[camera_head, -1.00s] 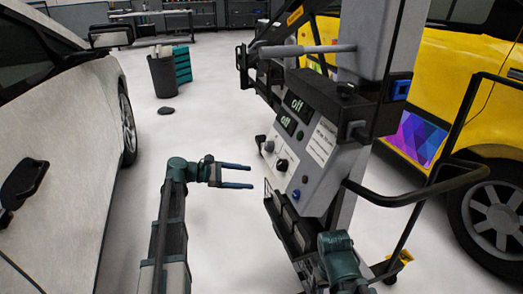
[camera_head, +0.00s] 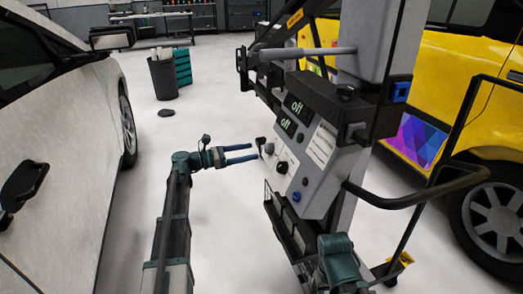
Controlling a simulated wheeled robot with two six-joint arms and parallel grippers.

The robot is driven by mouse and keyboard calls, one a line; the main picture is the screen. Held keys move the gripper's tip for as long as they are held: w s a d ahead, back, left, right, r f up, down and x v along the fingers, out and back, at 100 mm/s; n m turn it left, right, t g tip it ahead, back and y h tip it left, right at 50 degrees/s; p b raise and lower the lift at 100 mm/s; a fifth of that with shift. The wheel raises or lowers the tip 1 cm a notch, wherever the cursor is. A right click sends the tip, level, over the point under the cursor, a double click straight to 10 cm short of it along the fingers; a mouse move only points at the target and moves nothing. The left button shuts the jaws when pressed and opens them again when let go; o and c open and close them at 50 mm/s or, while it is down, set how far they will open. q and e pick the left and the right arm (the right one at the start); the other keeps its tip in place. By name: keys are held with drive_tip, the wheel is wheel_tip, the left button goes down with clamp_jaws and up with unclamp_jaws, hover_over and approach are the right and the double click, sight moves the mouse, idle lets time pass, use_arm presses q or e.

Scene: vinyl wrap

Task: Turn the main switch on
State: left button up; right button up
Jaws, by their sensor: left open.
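A grey machine with a sloped control panel (camera_head: 312,170) stands at the middle right. Two small displays (camera_head: 296,105) on it read "off". I cannot tell which of these is the main switch. My left gripper (camera_head: 255,151) is open and empty, its fingers pointing right at the panel's left edge, close to the pale knob. I cannot tell whether they touch. My right arm shows at the bottom; its gripper is not visible.
A white car (camera_head: 75,150) stands on the left and a yellow vehicle (camera_head: 455,85) on the right. A black bent handle bar (camera_head: 415,197) juts from the machine's right side. A dark bin (camera_head: 163,78) stands behind.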

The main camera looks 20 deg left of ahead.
sight(266, 149)
use_arm(q)
drive_tip(key=shift+x, duration=2.75)
clamp_jaws()
